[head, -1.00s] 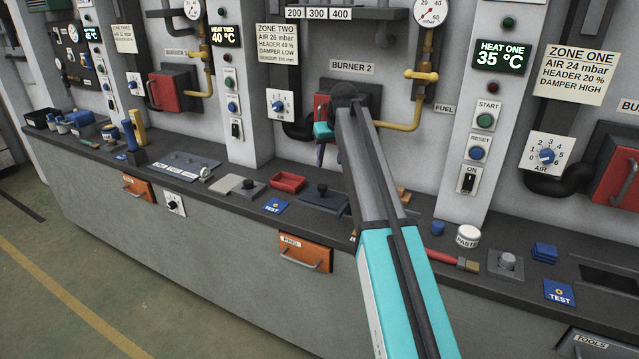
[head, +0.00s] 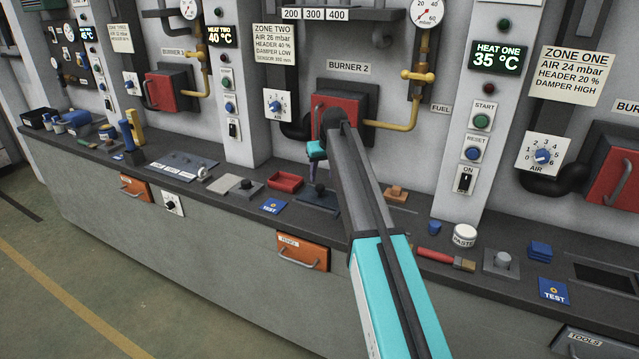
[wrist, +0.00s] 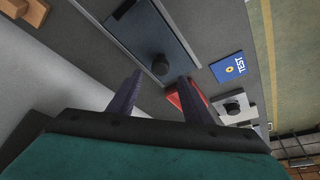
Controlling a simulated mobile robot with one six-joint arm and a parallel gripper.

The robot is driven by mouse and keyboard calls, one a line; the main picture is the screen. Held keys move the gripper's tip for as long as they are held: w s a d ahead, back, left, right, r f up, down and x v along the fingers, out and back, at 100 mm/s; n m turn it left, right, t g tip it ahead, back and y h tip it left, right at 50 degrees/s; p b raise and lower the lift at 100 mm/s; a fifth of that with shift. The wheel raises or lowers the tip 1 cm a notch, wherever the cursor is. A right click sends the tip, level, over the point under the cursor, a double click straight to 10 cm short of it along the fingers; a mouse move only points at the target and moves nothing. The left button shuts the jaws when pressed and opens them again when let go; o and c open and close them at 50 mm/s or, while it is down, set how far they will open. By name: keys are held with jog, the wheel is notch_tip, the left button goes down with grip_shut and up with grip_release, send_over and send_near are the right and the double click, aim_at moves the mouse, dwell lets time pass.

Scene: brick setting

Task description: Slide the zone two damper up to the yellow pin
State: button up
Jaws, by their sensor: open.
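The zone two damper appears to be a dark knob (head: 320,188) on a dark flat plate (head: 312,203) on the bench below burner 2. In the wrist view the knob (wrist: 160,64) lies between the fingertips in the picture, on the plate (wrist: 152,28). My gripper (head: 312,168) is open and empty, pointing down above the plate. Its fingers (wrist: 160,76) show on either side of the knob, but I cannot tell how far above it they are. I cannot make out the yellow pin in either view.
A red tray (head: 286,180), a blue TEST card (head: 273,206) and a grey plate with a knob (head: 246,186) lie left of the damper. An orange-brown block (head: 397,192) is to the right. The burner 2 housing (head: 340,106) stands behind.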

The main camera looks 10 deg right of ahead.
aim_at(320, 186)
jog(key=shift+p+x, duration=0.5)
jog(key=shift+x, duration=2.6)
jog(key=shift+c, duration=0.2)
grip_shut()
